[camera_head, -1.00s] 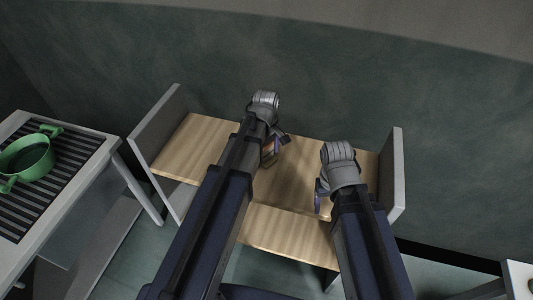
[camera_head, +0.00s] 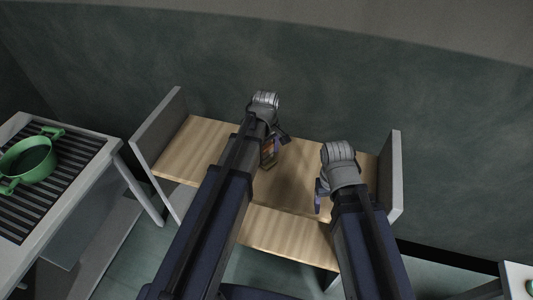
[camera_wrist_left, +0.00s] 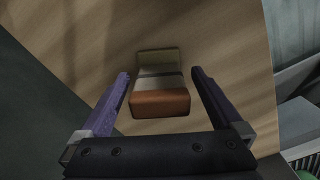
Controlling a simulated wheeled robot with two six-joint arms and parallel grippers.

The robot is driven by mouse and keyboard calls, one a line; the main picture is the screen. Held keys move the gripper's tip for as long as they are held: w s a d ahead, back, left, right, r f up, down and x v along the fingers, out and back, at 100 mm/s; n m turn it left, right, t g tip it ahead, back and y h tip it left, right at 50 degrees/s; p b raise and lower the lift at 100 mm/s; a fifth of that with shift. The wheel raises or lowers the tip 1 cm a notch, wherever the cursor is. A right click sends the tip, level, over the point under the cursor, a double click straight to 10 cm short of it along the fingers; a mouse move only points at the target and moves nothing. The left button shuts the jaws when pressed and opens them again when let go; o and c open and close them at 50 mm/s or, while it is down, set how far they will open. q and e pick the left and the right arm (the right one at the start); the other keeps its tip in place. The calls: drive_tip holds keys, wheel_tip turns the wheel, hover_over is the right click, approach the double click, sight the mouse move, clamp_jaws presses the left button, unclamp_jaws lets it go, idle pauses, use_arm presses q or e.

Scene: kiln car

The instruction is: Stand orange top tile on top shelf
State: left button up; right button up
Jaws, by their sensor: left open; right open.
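The tile (camera_wrist_left: 160,102) is a small block with an orange end, a grey band and an olive end. It stands on the wooden shelf board (camera_head: 195,145), and in the left wrist view its orange end is nearest to me. In the head view a small part of the tile (camera_head: 268,152) shows beside my left gripper (camera_head: 276,145). In the left wrist view my left gripper (camera_wrist_left: 160,74) is open, with one purple finger on each side of the tile and gaps between. My right gripper (camera_head: 319,195) is open and empty over the right part of the board.
Grey side panels (camera_head: 160,128) and (camera_head: 396,180) bound the shelf. A lower wooden board (camera_head: 285,235) sits in front. A green pot (camera_head: 28,160) stands on a slatted table (camera_head: 85,165) at the left. Another table edge (camera_head: 518,280) shows at the lower right.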

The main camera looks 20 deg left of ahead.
use_arm(q)
drive_tip(key=shift+r+p, duration=3.2)
drive_tip(key=shift+r, duration=0.2)
use_arm(e)
wheel_tip(320, 180, up, 7)
drive_tip(key=shift+f, duration=0.1)
use_arm(q)
wheel_tip(320, 180, up, 8)
drive_tip(key=p, duration=0.7)
drive_tip(key=shift+p, duration=0.4)
use_arm(e)
wheel_tip(320, 180, up, 8)
drive_tip(key=shift+f, duration=0.15)
use_arm(q)
drive_tip(key=shift+f, duration=0.25)
use_arm(e)
drive_tip(key=shift+f, duration=0.1)
use_arm(q)
wheel_tip(320, 180, down, 8)
drive_tip(key=b, duration=0.8)
drive_tip(key=shift+r, duration=0.15)
use_arm(e)
wheel_tip(320, 180, down, 8)
use_arm(q)
drive_tip(key=shift+r, duration=0.25)
use_arm(e)
drive_tip(key=shift+r, duration=0.35)
